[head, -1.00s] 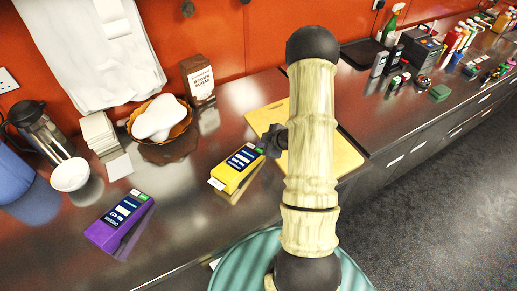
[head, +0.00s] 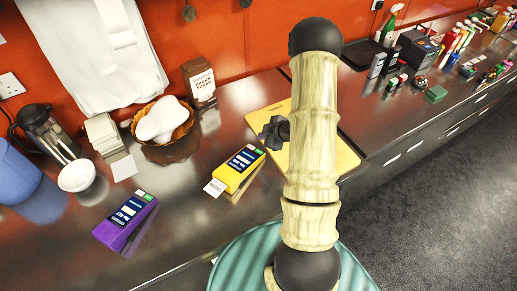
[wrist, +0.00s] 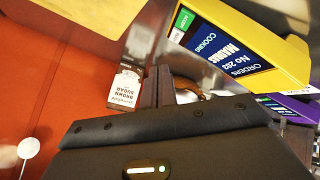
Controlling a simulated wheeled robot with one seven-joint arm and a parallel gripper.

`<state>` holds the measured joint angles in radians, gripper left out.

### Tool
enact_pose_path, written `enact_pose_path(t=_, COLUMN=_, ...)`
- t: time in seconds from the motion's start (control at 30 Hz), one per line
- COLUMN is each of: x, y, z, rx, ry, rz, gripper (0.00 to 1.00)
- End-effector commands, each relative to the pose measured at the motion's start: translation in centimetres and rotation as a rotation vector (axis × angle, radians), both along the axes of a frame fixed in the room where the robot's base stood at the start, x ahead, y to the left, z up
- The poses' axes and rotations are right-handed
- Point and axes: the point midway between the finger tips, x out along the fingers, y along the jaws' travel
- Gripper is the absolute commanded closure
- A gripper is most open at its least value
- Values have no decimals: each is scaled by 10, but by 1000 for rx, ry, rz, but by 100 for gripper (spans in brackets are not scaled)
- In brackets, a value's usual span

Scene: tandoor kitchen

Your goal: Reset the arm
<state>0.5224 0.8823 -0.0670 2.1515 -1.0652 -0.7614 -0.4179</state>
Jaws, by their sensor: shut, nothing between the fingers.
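My gripper (head: 268,136) shows as a dark shape left of my pale arm, over the cutting board and just right of the yellow order device. In the wrist view its fingers (wrist: 165,90) are together with nothing between them. My arm hides part of the gripper's wrist side in the head view. The yellow device (head: 237,172) lies on the counter with a paper slip at its near end, apart from the gripper. It fills the upper right of the wrist view (wrist: 262,38).
A purple device (head: 126,220), a white bowl (head: 76,176), a basket (head: 184,132) and a brown sugar box (head: 199,82) stand on the left counter. A yellow cutting board (head: 345,157) lies behind my arm. Bottles and boxes crowd the far right counter.

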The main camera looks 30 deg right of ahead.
Motion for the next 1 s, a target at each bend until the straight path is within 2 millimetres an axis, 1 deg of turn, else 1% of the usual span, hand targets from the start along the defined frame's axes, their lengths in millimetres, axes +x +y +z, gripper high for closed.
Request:
enact_pose_path(t=0.77, x=0, y=0, z=0, rx=0, ry=1, rz=-1, gripper=100)
enact_pose_path(t=0.87, x=1, y=1, z=4, rx=-6, ry=7, rz=-16, gripper=100)
enact_pose_path(t=0.97, x=4, y=5, z=18, rx=-24, ry=29, rz=-59, gripper=100)
enact_pose_path(t=1.0, x=4, y=7, z=25, rx=-32, ry=44, rz=-88, gripper=100)
